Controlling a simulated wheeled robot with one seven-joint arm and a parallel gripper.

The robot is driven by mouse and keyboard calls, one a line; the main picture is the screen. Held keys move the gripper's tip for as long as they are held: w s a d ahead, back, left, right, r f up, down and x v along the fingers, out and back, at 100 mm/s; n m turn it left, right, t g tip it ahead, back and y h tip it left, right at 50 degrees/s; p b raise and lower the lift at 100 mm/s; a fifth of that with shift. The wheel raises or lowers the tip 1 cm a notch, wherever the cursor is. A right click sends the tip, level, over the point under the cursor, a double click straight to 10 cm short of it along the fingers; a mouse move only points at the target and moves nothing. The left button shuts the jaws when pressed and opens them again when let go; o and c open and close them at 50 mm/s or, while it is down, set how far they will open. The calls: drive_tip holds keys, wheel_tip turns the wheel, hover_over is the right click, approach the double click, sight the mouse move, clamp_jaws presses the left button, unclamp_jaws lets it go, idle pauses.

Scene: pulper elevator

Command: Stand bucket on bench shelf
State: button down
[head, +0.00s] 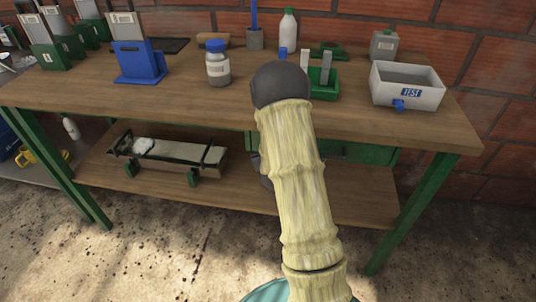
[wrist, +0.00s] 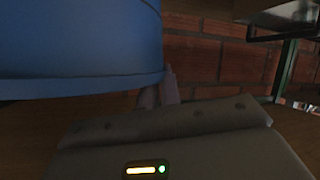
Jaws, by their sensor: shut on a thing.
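The blue bucket (wrist: 75,45) fills the upper left of the wrist view, and only part of its curved side and lower edge shows. My gripper (wrist: 170,85) is shut on it; the fingers are mostly hidden by the bucket and the grey hand. The wooden bench shelf (head: 345,200) is the lower board of the bench in the head view. Brown wood also shows below the bucket in the wrist view. I cannot tell whether the bucket touches it. In the head view my arm hides the bucket and the fingers.
The bench top (head: 190,105) overhangs the shelf and carries jars, trays and a white TEST box (head: 405,85). A long metal device (head: 175,155) lies on the shelf's left part. A green leg (head: 415,210) stands at the right. The shelf's right part looks clear. Brick wall (wrist: 215,60) stands behind.

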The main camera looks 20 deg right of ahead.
drive_tip(key=shift+s+a+f, duration=0.1)
drive_tip(key=shift+s+f, duration=0.05)
drive_tip(key=shift+f, duration=0.7)
drive_tip(key=c, duration=1.6)
unclamp_jaws()
drive_tip(key=p+v, duration=0.7)
drive_tip(key=v, duration=0.5)
drive_tip(key=shift+r+p, duration=0.2)
drive_tip(key=shift+p, duration=0.15)
